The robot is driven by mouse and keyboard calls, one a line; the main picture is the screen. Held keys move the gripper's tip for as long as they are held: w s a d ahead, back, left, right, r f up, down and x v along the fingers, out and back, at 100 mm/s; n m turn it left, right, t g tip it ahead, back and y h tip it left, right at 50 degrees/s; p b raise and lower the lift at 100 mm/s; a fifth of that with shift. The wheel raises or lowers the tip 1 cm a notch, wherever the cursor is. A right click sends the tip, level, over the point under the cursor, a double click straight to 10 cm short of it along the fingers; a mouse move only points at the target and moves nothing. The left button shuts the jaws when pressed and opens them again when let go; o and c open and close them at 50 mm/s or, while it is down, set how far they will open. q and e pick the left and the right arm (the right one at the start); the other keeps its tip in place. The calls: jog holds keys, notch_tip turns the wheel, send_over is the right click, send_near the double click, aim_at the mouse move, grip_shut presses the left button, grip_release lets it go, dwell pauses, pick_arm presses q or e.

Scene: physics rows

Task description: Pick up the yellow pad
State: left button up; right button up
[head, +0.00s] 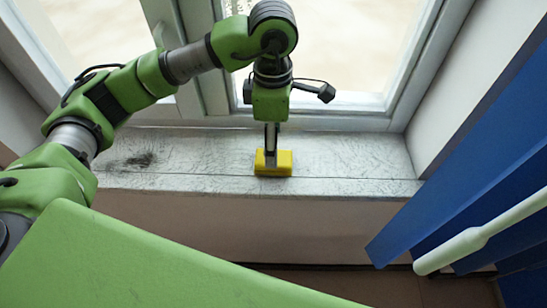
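The yellow pad (285,162) is a small block near the front edge of the grey windowsill (350,160). My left gripper (271,150) points straight down at the pad, and its fingers overlap the pad's middle and left part. The fingers are seen nearly edge-on, so I cannot tell whether they are open around the pad or shut on it. I see no clear gap between the pad and the sill. My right gripper is not in view.
A white-framed window (340,115) stands right behind the sill. A dark smudge (140,161) marks the sill at left. Blue slats (470,190) and a white rod-like handle (465,245) hang at right. The sill right of the pad is clear.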

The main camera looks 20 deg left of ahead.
aim_at(285, 157)
pick_arm(q)
jog(key=shift+w+f, duration=0.15)
jog(key=shift+f, duration=0.75)
jog(key=shift+f+p, duration=0.55)
jog(key=shift+p, duration=0.15)
notch_tip(285, 157, down, 4)
jog(key=shift+r+p, duration=0.25)
jog(key=shift+p, duration=0.6)
jog(key=shift+w+f, duration=0.1)
jog(key=shift+f, duration=0.3)
jog(key=shift+c, duration=0.4)
jog(key=c, duration=1.1)
